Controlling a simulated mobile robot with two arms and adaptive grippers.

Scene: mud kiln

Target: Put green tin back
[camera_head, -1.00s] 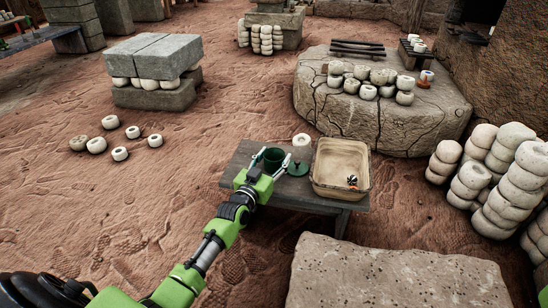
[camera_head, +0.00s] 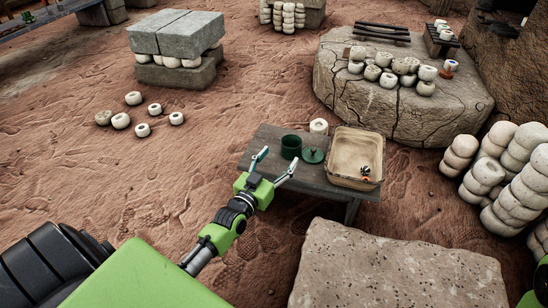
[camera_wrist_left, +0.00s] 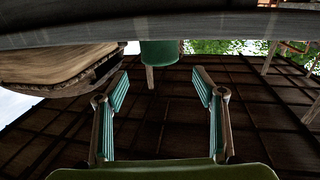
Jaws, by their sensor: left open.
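The green tin (camera_head: 291,146) stands upright on the small wooden table (camera_head: 262,143), near its back edge. A dark green lid with a knob (camera_head: 312,155) lies just right of it. My left gripper (camera_head: 279,163) is open and empty, on the near side of the tin, its fingers pointing toward it. In the left wrist view the tin (camera_wrist_left: 160,52) shows beyond the spread fingers (camera_wrist_left: 160,88), apart from them, in a picture that looks upside down. My right gripper is not in view.
A tan tray (camera_head: 352,160) with a small dark and orange item stands right of the lid. A white round pot (camera_head: 318,127) is behind the lid. A large stone slab (camera_head: 395,265) lies in front, and stacked pale pots (camera_head: 490,175) stand at the right.

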